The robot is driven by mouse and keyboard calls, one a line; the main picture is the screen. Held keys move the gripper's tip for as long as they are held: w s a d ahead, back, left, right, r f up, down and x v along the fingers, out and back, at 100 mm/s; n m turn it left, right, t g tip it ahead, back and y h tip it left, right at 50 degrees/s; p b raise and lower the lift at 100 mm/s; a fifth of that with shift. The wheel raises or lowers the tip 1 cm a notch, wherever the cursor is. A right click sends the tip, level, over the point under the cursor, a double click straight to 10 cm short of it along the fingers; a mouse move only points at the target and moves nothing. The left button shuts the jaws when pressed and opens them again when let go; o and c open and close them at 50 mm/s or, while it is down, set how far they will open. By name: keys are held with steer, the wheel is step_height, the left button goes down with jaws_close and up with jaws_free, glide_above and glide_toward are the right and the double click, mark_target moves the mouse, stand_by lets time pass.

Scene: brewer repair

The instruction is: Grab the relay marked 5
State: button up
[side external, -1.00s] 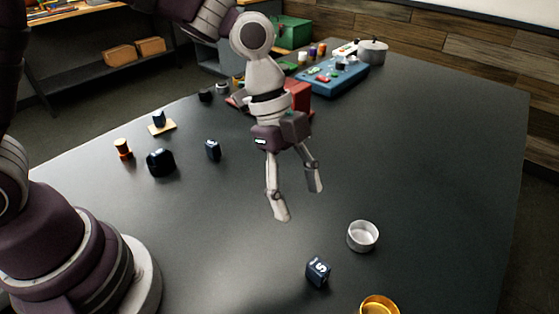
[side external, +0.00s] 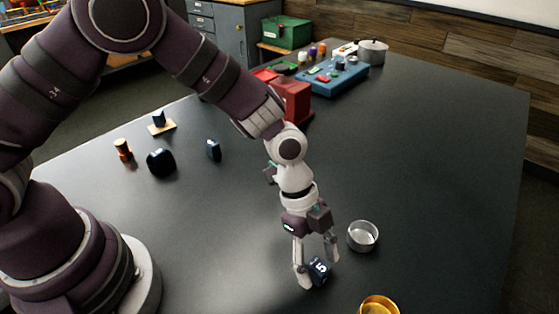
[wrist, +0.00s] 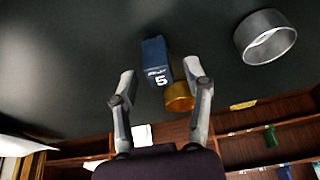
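The relay marked 5 (side external: 319,270) is a small dark blue block with a white 5. It rests on the dark table near the front. My gripper (side external: 317,272) is low over it, pointing down, with one finger on either side. In the wrist view the relay (wrist: 156,58) shows between and just past the fingertips (wrist: 161,78), its 5 facing the camera. The fingers stand apart, with a gap visible on the left side. Whether a finger touches the relay cannot be told.
A silver cup (side external: 363,236) stands close right of my gripper. A gold cup (side external: 379,306) is at the front edge of the picture. Another dark blue block (side external: 213,149), a black rounded object (side external: 160,162) and an orange cylinder (side external: 122,149) are at left. A red box (side external: 297,98) stands behind.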

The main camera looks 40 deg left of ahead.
jaws_close()
